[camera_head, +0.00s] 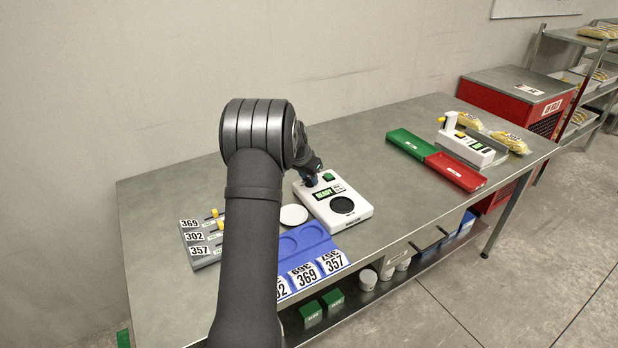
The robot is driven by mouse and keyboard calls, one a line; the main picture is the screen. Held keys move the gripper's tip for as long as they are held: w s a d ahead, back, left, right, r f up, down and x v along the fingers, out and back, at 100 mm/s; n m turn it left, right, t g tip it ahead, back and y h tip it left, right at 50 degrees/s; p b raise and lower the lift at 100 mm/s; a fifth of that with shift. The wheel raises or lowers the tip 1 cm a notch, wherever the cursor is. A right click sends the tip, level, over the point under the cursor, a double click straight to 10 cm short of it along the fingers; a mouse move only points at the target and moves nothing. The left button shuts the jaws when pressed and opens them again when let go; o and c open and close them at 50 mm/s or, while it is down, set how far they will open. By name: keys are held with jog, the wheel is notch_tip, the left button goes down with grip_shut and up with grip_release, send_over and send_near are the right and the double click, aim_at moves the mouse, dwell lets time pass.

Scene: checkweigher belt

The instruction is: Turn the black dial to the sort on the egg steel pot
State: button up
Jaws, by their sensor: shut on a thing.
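A white device (360,211) stands on the steel table, with a green READY display (324,193), a green button (328,177) and a flat black disc (342,205) on top. My gripper (312,181) is at the device's back left corner, beside the display and green button. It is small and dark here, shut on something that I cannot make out. No separate black dial shows clearly; the spot under my gripper is hidden. I see no egg steel pot.
A white disc (294,215) and a blue tray (306,241) with number cards lie left of and before the device. A grey rack (203,250) is at left. Green (411,143) and red (455,171) trays and another white machine (466,147) stand at right. The back left of the table is clear.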

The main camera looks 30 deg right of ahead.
jog(key=shift+m, duration=0.5)
jog(key=o, duration=1)
jog(key=shift+c, duration=0.2)
jog(key=v, duration=1.7)
jog(key=shift+w+a, duration=0.2)
jog(key=shift+w, duration=0.05)
jog(key=x, duration=1.7)
jog(key=shift+s+d, duration=0.2)
jog(key=shift+d, duration=0.05)
